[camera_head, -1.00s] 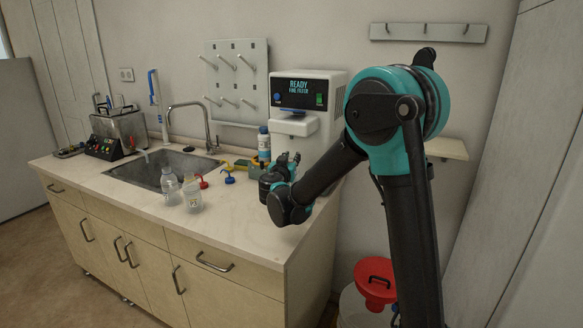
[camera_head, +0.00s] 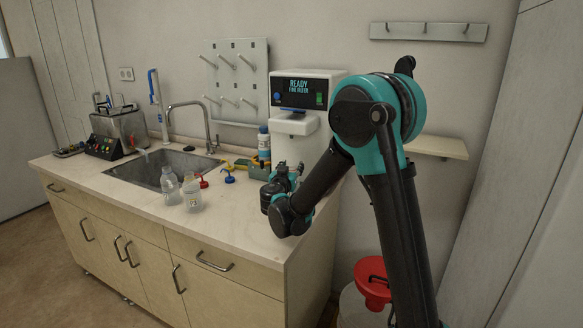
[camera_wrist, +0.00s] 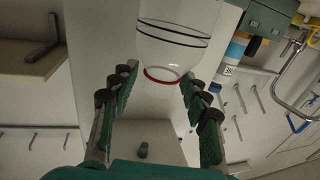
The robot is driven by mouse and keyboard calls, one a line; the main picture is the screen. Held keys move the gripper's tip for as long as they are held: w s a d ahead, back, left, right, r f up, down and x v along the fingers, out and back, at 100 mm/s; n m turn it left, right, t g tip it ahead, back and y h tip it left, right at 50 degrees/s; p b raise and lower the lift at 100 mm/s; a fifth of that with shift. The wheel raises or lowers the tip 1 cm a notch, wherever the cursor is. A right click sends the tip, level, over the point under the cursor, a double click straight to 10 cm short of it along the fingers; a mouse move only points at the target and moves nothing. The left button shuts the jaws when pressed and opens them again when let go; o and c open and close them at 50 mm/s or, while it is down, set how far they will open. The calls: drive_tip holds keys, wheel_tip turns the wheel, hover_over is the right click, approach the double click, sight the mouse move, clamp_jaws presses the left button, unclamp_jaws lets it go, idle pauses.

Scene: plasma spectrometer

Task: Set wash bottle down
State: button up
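My gripper (camera_wrist: 160,75) is open in the wrist view, its two ridged fingers spread apart. Just beyond the fingertips is a pale round vessel (camera_wrist: 170,48) with dark rings and a red ring at one end. It looks apart from the fingers; whether it is the wash bottle I cannot tell. In the head view my gripper (camera_head: 284,174) is low over the counter before the white instrument, mostly hidden by my wrist. Two translucent bottles (camera_head: 169,185) (camera_head: 192,194) stand upright on the counter by the sink.
A red cap (camera_head: 202,183) and a blue cap (camera_head: 229,177) lie on the counter (camera_head: 240,220). A blue-and-white bottle (camera_head: 264,141) stands in a green holder beside the instrument (camera_head: 310,88). The sink (camera_head: 150,170) is left; the front right counter is clear.

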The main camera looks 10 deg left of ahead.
drive_tip(key=shift+s+r, duration=0.1)
drive_tip(key=shift+s, duration=0.1)
drive_tip(key=s+a, duration=0.1)
drive_tip(key=s, duration=1.1)
drive_tip(key=s+d+f+g+h, duration=0.1)
drive_tip(key=s+d+f+g, duration=0.25)
drive_tip(key=d, duration=0.55)
drive_tip(key=s+d+f+g+h, duration=0.15)
drive_tip(key=d+f, duration=0.25)
drive_tip(key=d, duration=0.5)
drive_tip(key=s+d+f+g+h, duration=0.1)
drive_tip(key=s+d+f+g, duration=0.25)
drive_tip(key=d, duration=0.55)
drive_tip(key=s+d+f+g+y, duration=0.1)
drive_tip(key=s+f+y, duration=0.1)
drive_tip(key=s, duration=0.3)
drive_tip(key=s+d+f+n+g+y, duration=0.1)
drive_tip(key=s+f+g, duration=0.1)
drive_tip(key=s+f, duration=0.2)
drive_tip(key=s+d+f+g+y, duration=0.1)
drive_tip(key=s+f+g+y, duration=0.1)
drive_tip(key=s, duration=0.6)
drive_tip(key=shift+s+f+y, duration=0.15)
drive_tip(key=shift+f+y, duration=0.2)
drive_tip(key=shift+f, duration=0.05)
